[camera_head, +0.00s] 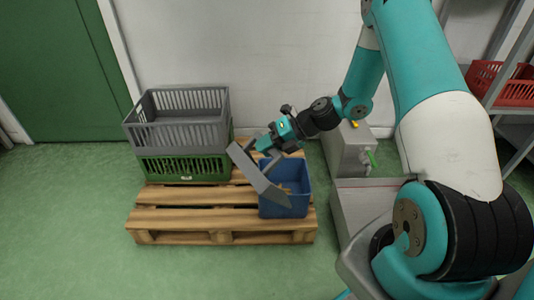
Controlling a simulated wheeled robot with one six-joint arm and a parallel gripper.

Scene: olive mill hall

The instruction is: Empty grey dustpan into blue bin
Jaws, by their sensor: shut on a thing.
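The grey dustpan (256,179) is held tilted over the left side of the blue bin (287,208). My gripper (265,147) is shut on the dustpan, above and behind the bin. The blue bin stands upright at the right end of the wooden pallet. Some brownish bits (290,187) show inside the bin, but they are too small to make out. The dustpan hides the bin's left part, and I cannot tell whether anything is left in the pan.
A grey crate (180,132) sits on a green crate (184,166) on the pallet (180,221), left of the bin. A grey metal unit (346,152) stands to the right. A red crate (497,85) is on a shelf at far right. Green floor in front is clear.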

